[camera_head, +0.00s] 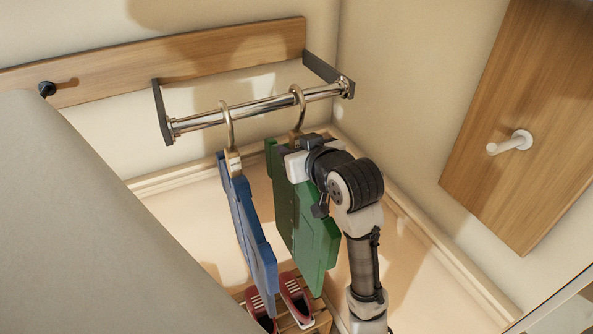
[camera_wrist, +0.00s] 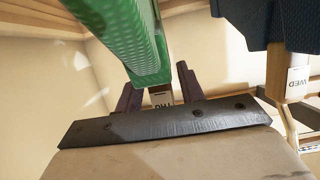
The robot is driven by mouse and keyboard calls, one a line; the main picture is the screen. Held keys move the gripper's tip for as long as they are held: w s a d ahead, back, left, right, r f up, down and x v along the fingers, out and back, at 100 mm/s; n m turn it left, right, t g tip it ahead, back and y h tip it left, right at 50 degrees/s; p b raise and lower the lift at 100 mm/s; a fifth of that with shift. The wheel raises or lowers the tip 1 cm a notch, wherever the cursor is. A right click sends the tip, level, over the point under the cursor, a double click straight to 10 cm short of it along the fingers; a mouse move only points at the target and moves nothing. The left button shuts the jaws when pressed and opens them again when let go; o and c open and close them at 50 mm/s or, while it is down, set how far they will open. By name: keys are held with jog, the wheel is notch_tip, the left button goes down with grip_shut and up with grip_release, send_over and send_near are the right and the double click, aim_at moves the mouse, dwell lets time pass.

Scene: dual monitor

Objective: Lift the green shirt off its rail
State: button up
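The green shirt (camera_head: 304,225) is a flat green shape on a hanger, and its metal hook (camera_head: 299,96) loops over the shiny rail (camera_head: 212,119). My gripper (camera_head: 295,148) is at the top of the green shirt, just below the rail. In the wrist view, the green shirt (camera_wrist: 131,38) hangs past my two dark fingers (camera_wrist: 160,90). The hanger neck, with a tag reading THU (camera_wrist: 163,98), sits between the fingers. Whether they press on it cannot be told.
A blue shirt (camera_head: 246,230) hangs close to the left on the same rail; its tag reads WED (camera_wrist: 294,83). Dark rail brackets (camera_head: 163,112) stand at both ends. Red shoes (camera_head: 295,296) sit on a wooden rack below. A wooden board with a white peg (camera_head: 510,143) is right.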

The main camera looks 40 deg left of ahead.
grip_shut()
jog(key=shift+r, duration=0.25)
